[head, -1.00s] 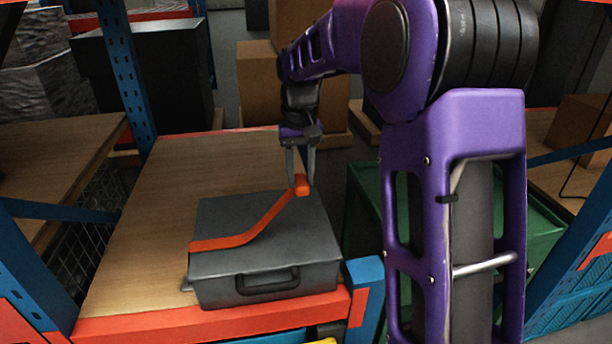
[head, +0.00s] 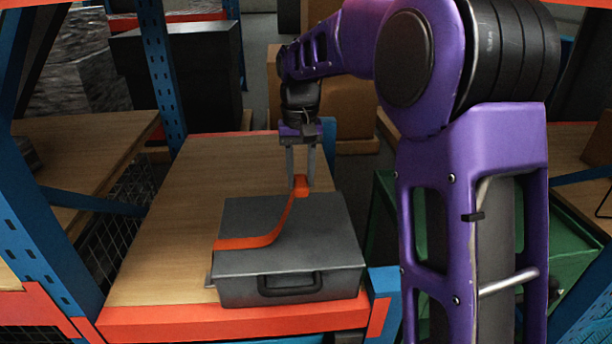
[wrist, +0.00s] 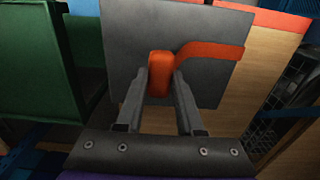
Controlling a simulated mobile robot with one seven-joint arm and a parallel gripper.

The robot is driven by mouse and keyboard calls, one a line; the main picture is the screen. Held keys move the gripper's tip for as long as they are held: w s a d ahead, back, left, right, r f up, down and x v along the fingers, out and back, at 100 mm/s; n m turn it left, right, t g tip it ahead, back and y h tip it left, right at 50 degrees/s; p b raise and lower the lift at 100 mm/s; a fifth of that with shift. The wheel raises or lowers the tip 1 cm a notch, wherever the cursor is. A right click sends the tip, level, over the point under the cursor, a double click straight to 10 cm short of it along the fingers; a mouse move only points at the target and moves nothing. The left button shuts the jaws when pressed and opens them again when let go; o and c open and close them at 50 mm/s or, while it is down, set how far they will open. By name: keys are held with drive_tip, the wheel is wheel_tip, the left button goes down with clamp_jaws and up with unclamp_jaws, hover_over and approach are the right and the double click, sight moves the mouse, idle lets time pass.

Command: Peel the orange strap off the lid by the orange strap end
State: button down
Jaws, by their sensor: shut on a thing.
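The orange strap (head: 285,220) rises from the lid's left part toward my gripper (head: 301,184). Its left part still lies on the lid (head: 318,222), and the rest is lifted in a curve. My gripper is shut on the orange strap end (head: 301,188), a thicker orange block, and holds it above the lid's far side. In the wrist view the strap end (wrist: 160,74) sits between the two fingertips, with the strap (wrist: 212,50) running off to the right. The lid belongs to a grey case (head: 290,285) with a dark front handle.
The case stands at the front of a wooden shelf (head: 185,220) with an orange front beam (head: 170,322). Bare shelf lies left of and behind it. Blue rack posts (head: 160,70) stand at left. A green container (head: 560,225) is at right.

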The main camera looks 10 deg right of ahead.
drive_tip(key=shift+a, duration=0.1)
drive_tip(key=a+r, duration=0.1)
drive_tip(key=a, duration=0.6)
drive_tip(key=shift+r, duration=0.4)
idle(0.5)
drive_tip(key=a+r, duration=0.1)
drive_tip(key=a, duration=0.6)
drive_tip(key=shift+r, duration=0.4)
idle(0.4)
drive_tip(key=a, duration=0.7)
idle(0.4)
drive_tip(key=a, duration=0.7)
idle(0.7)
